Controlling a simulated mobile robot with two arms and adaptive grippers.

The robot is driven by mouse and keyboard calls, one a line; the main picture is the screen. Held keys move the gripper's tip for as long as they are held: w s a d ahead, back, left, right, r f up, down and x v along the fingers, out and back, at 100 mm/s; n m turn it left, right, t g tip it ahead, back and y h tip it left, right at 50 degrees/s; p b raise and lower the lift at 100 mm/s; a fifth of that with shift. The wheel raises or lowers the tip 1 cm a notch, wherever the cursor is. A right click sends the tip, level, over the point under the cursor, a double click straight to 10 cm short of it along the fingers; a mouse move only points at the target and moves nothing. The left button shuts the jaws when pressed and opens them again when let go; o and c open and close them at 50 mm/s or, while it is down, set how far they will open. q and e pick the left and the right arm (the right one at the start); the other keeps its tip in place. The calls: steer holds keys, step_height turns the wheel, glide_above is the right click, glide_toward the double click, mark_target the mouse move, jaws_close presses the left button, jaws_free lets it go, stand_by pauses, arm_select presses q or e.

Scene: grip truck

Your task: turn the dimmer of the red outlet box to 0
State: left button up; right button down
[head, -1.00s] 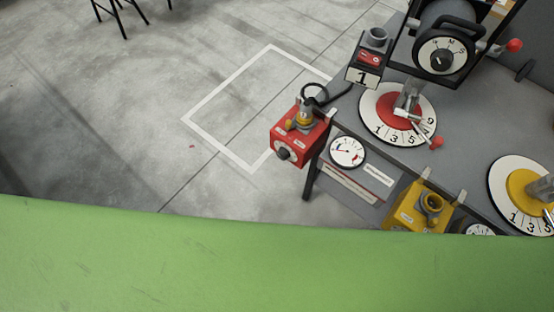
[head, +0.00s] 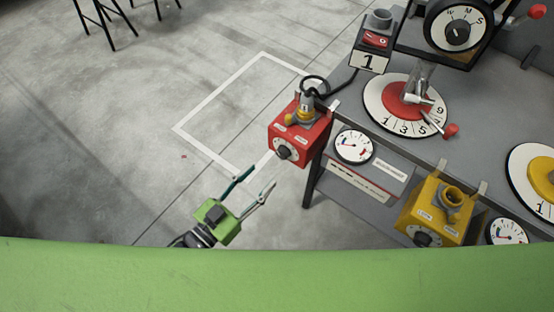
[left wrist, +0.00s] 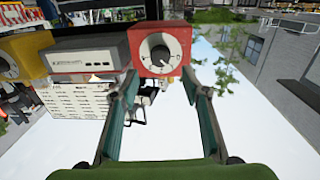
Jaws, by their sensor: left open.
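The red outlet box (head: 312,140) hangs at the left corner of the grey table. Its round dimmer (head: 284,153), a dark knob on a white dial, is on the front face. In the left wrist view the red box (left wrist: 143,67) is upright at top centre, with the dimmer (left wrist: 158,54) facing me; its exact setting is too small to read. My left gripper (head: 261,179) is open and empty, in front of and below the box, its fingers pointing towards the dimmer. In the left wrist view the dimmer lies ahead, between and beyond the fingertips of the gripper (left wrist: 160,84). My right gripper is out of view.
A yellow outlet box (head: 432,205) hangs further right on the table edge. A plug with a black cable (head: 316,86) sits on the red box. Gauges and a numbered red dial (head: 404,104) lie nearby.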

mark_target(280, 156)
arm_select(q)
steer(key=b+x, duration=0.2)
steer(key=x, duration=0.6)
steer(key=shift+w+d+f, duration=0.1)
steer(key=shift+w, duration=0.1)
steer(key=c, duration=1.1)
